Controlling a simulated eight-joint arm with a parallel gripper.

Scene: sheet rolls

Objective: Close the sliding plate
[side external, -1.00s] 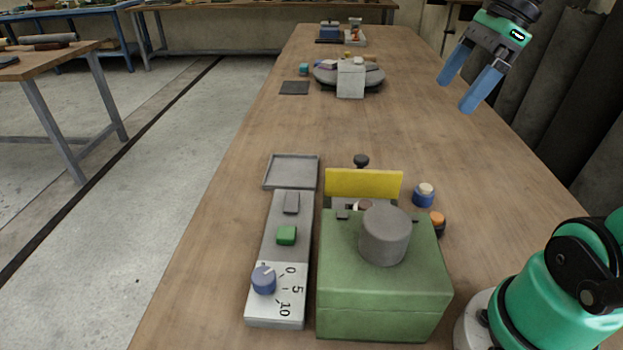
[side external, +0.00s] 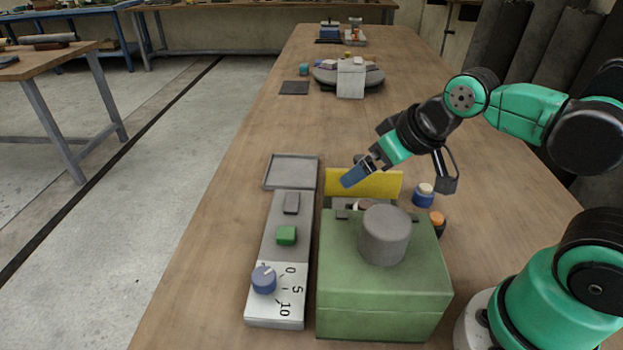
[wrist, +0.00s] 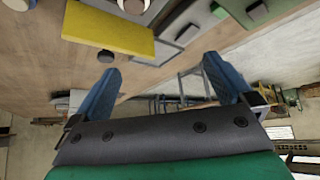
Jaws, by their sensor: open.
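A yellow plate (side external: 385,185) stands upright at the back edge of a green box (side external: 380,305), in the side view. It also shows at the upper left of the wrist view (wrist: 110,28), with a dark round knob (wrist: 105,56) beside its edge. I cannot tell from the frames how the plate slides. My gripper (side external: 352,178) is tilted, with its blue fingers overlapping the plate's upper left in the side view. In the wrist view my gripper (wrist: 162,72) is open and empty, its fingers apart and the plate ahead of them. Contact with the plate is not visible.
A grey cylinder (side external: 385,235) sits on the green box. A grey tray (side external: 291,171) lies behind the panel. Two small jars stand at right.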

